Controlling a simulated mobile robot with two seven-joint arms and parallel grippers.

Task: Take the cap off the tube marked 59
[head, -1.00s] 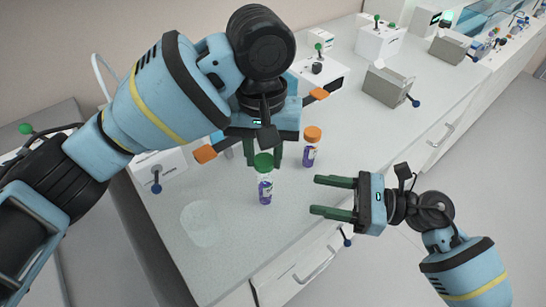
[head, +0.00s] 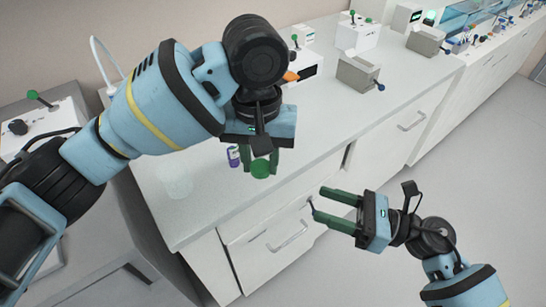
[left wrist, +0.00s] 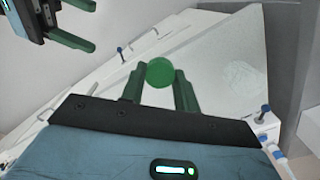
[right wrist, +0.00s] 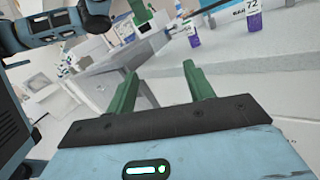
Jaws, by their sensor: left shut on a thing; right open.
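My left gripper (head: 259,163) is shut on a green cap (head: 261,169), held above the bench's front part. The cap's round top shows between the fingers in the left wrist view (left wrist: 160,72). No tube body shows under it. A purple-labelled tube (head: 233,156) stands on the bench just left of the gripper; no cap shows on it. The right wrist view shows two standing tubes, one (right wrist: 193,36) whose mark I cannot read and one marked 72 (right wrist: 253,18), its top cut off. No 59 is readable. My right gripper (head: 319,203) is open and empty, off the bench's front edge.
A clear round dish-like thing (head: 178,181) lies on the bench (head: 210,203) at the left. A grey box (head: 360,73) and white devices (head: 358,36) stand further back. The bench middle is clear. Drawers (head: 275,237) are below the front edge.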

